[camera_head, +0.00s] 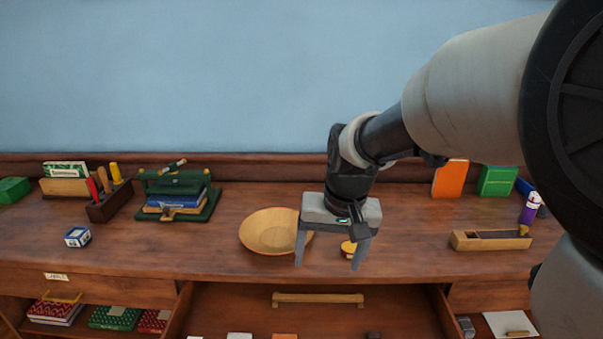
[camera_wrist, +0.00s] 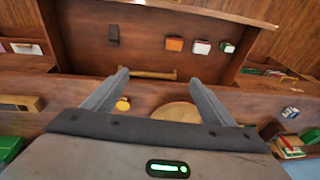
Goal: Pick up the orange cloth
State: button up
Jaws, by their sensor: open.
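A small folded orange item, which looks like the orange cloth (camera_wrist: 175,44), lies inside the open drawer (camera_wrist: 80,35) in the wrist view. Only its top edge (camera_head: 285,336) shows at the bottom of the head view. A white item (camera_wrist: 201,47), a green one (camera_wrist: 227,47) and a dark one (camera_wrist: 113,35) lie in the same drawer. My gripper (camera_head: 328,266) is open and empty, fingers pointing down, over the front part of the desk. In the wrist view its fingertips (camera_wrist: 159,76) show on the desk side of the cloth, apart from it.
A wooden bowl (camera_head: 268,232) and a small yellow-topped item (camera_head: 348,249) stand on the desk beside my gripper. A pen holder (camera_head: 108,203) and a green stand (camera_head: 180,196) are at the left.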

jog(key=w+a+f+g+b, duration=0.1)
jog(key=w+a+f, duration=0.15)
jog(key=f, duration=0.45)
jog(key=w+a+f+h, duration=0.1)
jog(key=w+a+f, duration=0.1)
jog(key=a+f, duration=0.3)
jog(key=w+a+f+g+b, duration=0.1)
jog(key=w+a+f, duration=0.1)
jog(key=f, duration=0.6)
notch_tip(320, 180, down, 12)
jog(key=shift+s+a+r+b, duration=0.1)
jog(key=shift+b, duration=0.7)
jog(key=shift+a+f+b, duration=0.15)
jog(key=shift+f+b, duration=0.1)
jog(key=shift+f, duration=1.25)
jog(key=shift+a+f+b, duration=0.15)
jog(key=shift+f+b, duration=0.1)
jog(key=shift+f, duration=1.25)
jog(key=shift+c, duration=0.3)
jog(key=c, duration=1.1)
